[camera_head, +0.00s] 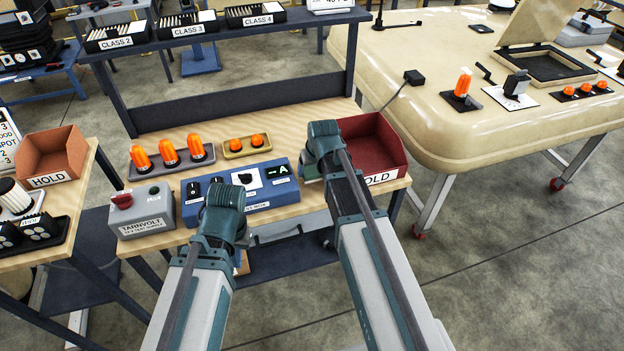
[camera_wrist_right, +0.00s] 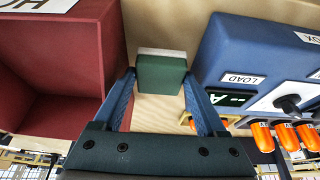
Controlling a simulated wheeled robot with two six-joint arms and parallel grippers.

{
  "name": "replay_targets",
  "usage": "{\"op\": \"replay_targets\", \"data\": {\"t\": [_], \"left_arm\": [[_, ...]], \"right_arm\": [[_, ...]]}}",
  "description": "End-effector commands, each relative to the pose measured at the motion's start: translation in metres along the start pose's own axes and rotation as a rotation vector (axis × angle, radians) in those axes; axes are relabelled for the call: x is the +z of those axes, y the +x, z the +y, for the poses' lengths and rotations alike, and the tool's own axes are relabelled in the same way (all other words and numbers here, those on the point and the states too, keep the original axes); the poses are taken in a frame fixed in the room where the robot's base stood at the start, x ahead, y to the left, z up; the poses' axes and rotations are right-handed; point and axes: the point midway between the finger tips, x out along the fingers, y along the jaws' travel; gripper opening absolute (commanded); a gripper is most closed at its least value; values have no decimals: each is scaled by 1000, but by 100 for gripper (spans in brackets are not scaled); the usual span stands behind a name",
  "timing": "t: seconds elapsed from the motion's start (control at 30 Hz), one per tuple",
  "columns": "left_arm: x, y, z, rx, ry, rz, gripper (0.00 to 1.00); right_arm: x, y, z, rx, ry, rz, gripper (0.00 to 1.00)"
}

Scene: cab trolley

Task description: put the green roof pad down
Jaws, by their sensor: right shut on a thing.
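The green roof pad (camera_wrist_right: 161,73) is a small dark green block with a pale layer along its far edge. My right gripper (camera_wrist_right: 160,88) is shut on it, one blue finger on each side. The pad is over the wooden bench top, between the red HOLD bin (camera_wrist_right: 60,70) and the blue test box (camera_wrist_right: 235,50). I cannot tell whether it touches the wood. In the head view my right arm mostly hides this spot. My left arm's end (camera_head: 225,205) is in front of the blue box, and its fingers are hidden.
On the bench (camera_head: 300,115) stand a grey TARNVOLT box (camera_head: 147,212), a tray of orange lamps (camera_head: 168,152) and a yellow tray (camera_head: 246,147). An orange-brown HOLD bin (camera_head: 50,155) is at the left. The cream cab roof (camera_head: 440,80) is at the right. Bare wood shows behind the blue box.

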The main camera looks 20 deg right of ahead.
Motion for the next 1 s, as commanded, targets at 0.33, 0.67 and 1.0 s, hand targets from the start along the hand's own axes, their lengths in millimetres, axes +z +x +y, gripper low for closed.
{"op": "replay_targets", "data": {"t": [0.33, 0.67, 1.0], "left_arm": [[-2, 31, 3, 0, 0, 0, 0], [-2, 34, 3, 0, 0, 0, 0], [-2, 32, 3, 0, 0, 0, 0]], "right_arm": [[12, 28, 0, 0, 0, 0, 30], [13, 31, 0, 0, 0, 0, 76], [12, 30, 0, 0, 0, 0, 87]]}}
